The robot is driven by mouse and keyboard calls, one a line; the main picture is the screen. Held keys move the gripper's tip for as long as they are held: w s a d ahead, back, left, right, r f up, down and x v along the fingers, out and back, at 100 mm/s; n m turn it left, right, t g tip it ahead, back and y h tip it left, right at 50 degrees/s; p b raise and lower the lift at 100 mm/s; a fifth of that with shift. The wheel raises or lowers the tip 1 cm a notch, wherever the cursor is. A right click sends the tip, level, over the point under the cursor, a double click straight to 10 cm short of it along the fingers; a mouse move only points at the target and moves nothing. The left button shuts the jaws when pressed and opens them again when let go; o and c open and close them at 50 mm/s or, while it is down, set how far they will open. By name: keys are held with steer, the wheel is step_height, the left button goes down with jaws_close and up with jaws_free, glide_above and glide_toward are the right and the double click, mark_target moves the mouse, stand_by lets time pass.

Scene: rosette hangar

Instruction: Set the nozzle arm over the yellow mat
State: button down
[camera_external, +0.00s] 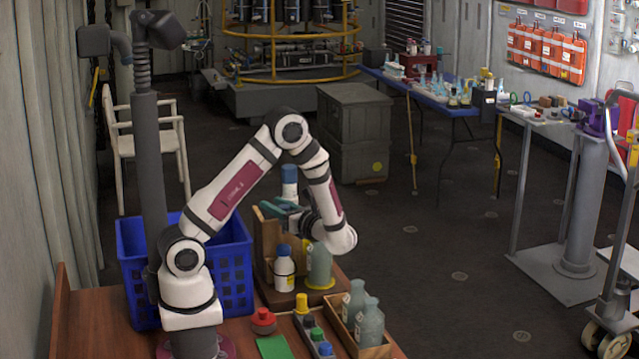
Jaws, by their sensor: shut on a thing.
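The yellow mat (326,283) is a small round disc on a wooden base, with a grey-green bottle (320,262) standing on it. A wooden stand (266,245) rises at the left of the mat and holds a blue-capped bottle (289,183). A teal piece (278,210), which looks like the nozzle arm, sits near the top of the stand, left of the mat. My gripper (298,223) is beside it, above and left of the mat, and appears shut on it. The fingertips are small and partly hidden, so the exact contact is unclear.
A white bottle with a blue cap (284,268) stands left of the mat. In front are a red knob (263,319), a green mat (274,347), a tray of coloured-top pieces (313,334) and a wooden box (375,350) with bottles.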

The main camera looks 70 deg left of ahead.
steer(key=n+g+h, duration=0.1)
steer(key=w+d+n+g, duration=0.1)
steer(key=g, duration=0.1)
steer(key=shift+w+h, duration=0.2)
steer(key=shift+h, duration=0.2)
steer(key=shift+w+d+n+g+h, duration=0.15)
steer(key=shift+w+n+g+h, duration=0.35)
steer(key=shift+n+g+h, duration=0.4)
steer(key=shift+w+d+n+g+h, duration=0.15)
steer(key=shift+w+n+g+h, duration=0.4)
steer(key=shift+n+g, duration=0.4)
steer(key=shift+g, duration=0.25)
steer(key=c, duration=0.5)
jaws_free()
steer(key=shift+s, duration=0.1)
